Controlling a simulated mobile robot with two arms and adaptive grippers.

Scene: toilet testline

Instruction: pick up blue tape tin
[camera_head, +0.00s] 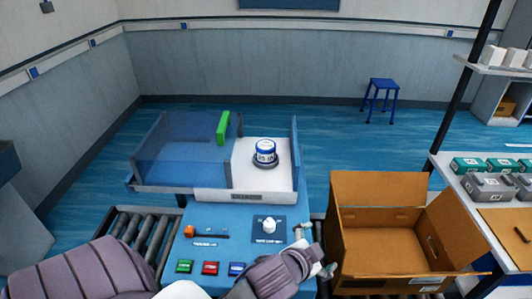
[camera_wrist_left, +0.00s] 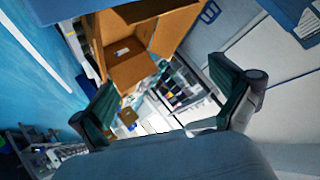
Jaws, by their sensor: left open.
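The blue tape tin (camera_head: 265,147) is a small round white tin with a blue band and a blue top. It stands upright on a dark round base on the white platform (camera_head: 225,177) of the testing station. My left gripper (camera_head: 321,262) is in front of the station, low and right of the tin, near the cardboard box, well apart from the tin. The left wrist view shows its two dark green fingers (camera_wrist_left: 163,80) spread wide with nothing between them. The tin does not show in that view. My right gripper is in neither view.
An open cardboard box (camera_head: 385,262) stands close right of my left gripper. The blue panel (camera_head: 210,262) has coloured buttons and a white knob (camera_head: 269,226). A clear blue guard (camera_head: 180,150) with a green bar (camera_head: 223,127) stands left of the tin. Shelves (camera_head: 460,175) stand at right.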

